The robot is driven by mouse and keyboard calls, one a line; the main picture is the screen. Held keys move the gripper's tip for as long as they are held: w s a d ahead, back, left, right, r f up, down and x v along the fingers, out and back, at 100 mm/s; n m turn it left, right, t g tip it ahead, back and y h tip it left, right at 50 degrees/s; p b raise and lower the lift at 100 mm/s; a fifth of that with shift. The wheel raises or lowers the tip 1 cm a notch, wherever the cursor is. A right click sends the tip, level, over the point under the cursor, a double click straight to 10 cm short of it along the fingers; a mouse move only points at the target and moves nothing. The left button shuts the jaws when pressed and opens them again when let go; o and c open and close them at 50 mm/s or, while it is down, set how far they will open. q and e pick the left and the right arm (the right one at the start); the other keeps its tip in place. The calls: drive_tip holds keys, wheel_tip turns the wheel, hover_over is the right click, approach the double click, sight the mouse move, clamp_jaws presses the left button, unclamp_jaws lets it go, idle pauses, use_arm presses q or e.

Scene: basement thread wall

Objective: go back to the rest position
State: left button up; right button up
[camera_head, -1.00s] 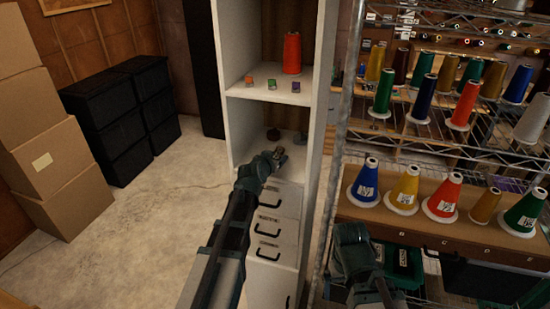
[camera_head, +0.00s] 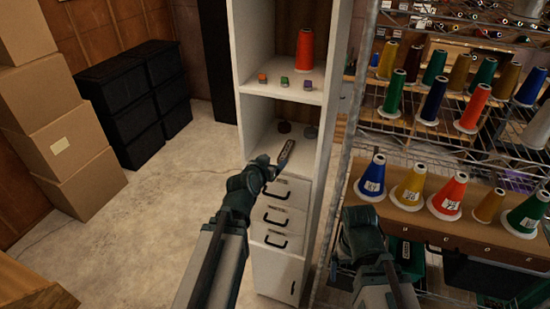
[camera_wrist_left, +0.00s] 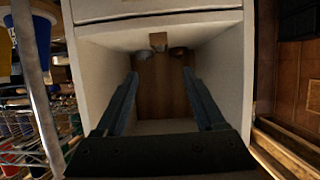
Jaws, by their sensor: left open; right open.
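My left gripper (camera_head: 280,158) is open and empty in the head view, in front of the white cabinet's (camera_head: 331,130) lower open compartment, just above its drawers. The left wrist view shows its two fingers (camera_wrist_left: 160,95) apart with nothing between them, facing that compartment. My right gripper (camera_head: 362,218) is low in front of the wire rack; its fingertips are hard to make out, and I see nothing held.
Thread cones, including a blue one (camera_head: 369,180), stand on the wire rack (camera_head: 345,140) at right. A red spool (camera_head: 305,52) and small blocks sit on the cabinet shelf. Black bins (camera_head: 120,105) and cardboard boxes (camera_head: 70,150) stand left. Floor (camera_head: 150,210) between is clear.

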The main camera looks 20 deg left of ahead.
sight(286, 150)
use_arm(q)
drive_tip(key=b+x, duration=0.5)
drive_tip(key=x, duration=0.9)
drive_tip(key=shift+f, duration=0.1)
drive_tip(key=shift+s, duration=0.1)
drive_tip(key=shift+s, duration=0.1)
